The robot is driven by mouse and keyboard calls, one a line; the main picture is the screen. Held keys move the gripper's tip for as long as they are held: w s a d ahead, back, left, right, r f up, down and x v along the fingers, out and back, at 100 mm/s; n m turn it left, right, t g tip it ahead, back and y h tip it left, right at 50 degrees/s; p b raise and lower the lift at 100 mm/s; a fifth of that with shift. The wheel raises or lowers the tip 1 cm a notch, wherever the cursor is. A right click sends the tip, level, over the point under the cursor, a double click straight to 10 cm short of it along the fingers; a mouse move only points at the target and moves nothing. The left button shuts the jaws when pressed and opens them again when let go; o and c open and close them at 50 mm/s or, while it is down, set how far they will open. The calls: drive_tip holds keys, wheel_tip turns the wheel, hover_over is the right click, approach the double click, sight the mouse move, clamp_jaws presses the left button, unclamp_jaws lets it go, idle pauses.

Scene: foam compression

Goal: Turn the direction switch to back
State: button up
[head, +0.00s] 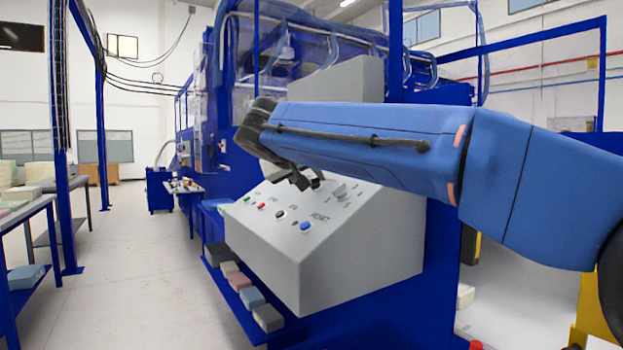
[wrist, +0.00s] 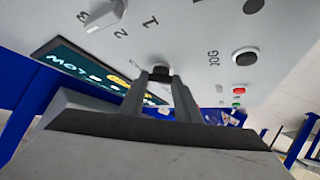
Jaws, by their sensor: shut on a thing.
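The grey control panel (head: 345,245) stands ahead of me, with my arm reaching across it from the right. My gripper (head: 308,182) is at the panel's upper part, left of a pale rotary knob (head: 340,190). In the wrist view, my gripper's two fingers (wrist: 158,82) are shut around a small dark switch (wrist: 160,73) on the panel. The fingers hide most of this switch, so its label and the way it points cannot be read. The pale knob (wrist: 105,15), marked 1 and 2, is apart from the fingers.
Green (head: 247,199), red (head: 261,206), black (head: 280,215) and blue (head: 306,226) buttons line the panel's lower face. A lit display (wrist: 85,75) is beside the fingers in the wrist view. Foam blocks (head: 252,297) lie below the panel. The floor (head: 140,260) at left is clear.

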drive_tip(key=shift+a+f+m+h, duration=0.1)
drive_tip(key=shift+m+h, duration=0.4)
drive_tip(key=shift+m, duration=0.1)
drive_tip(key=o, duration=1)
drive_tip(key=shift+o, duration=0.2)
drive_tip(key=shift+s, duration=0.1)
drive_tip(key=v, duration=1.7)
drive_tip(key=shift+a, duration=0.25)
drive_tip(key=shift+s, duration=0.1)
